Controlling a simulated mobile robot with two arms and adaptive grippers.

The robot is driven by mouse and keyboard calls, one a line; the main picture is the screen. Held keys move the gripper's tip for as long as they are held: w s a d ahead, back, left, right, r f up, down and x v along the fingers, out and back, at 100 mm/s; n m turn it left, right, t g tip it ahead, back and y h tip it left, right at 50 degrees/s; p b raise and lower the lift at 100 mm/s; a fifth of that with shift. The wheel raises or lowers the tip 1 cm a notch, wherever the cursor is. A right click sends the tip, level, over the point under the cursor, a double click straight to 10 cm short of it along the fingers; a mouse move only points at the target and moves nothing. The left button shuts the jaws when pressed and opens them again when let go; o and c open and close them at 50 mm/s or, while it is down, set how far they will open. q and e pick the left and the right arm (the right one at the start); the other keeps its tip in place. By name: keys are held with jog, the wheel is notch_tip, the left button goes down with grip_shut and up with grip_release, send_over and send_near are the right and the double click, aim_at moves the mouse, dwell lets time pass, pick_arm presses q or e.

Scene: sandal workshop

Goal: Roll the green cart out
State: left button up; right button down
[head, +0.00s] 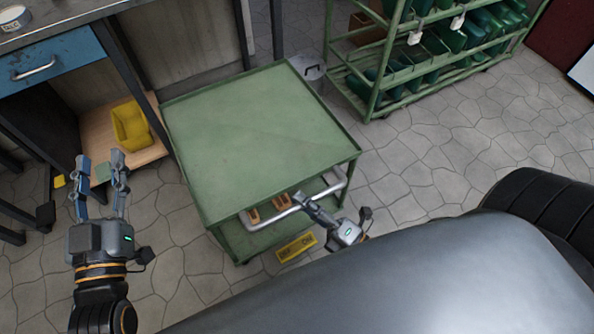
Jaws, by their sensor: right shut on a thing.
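The green cart (255,130) stands in the middle of the head view, beside the workbench, with an empty top tray. Its grey bar handle (325,194) runs along the near side. My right gripper (306,203) is shut on the handle near its middle. My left gripper (100,178) is open and empty, left of the cart and apart from it. A lower shelf (262,238) shows below the handle, with a few brown wooden pieces (281,201) partly hidden by the handle.
A workbench with a blue drawer (50,62) stands at left, with a yellow bin (130,125) on a low wooden shelf. Stone floor (440,150) at right is clear.

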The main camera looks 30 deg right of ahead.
jog(key=shift+s, duration=0.35)
jog(key=c, duration=1.3)
grip_release()
jog(key=v, duration=1.2)
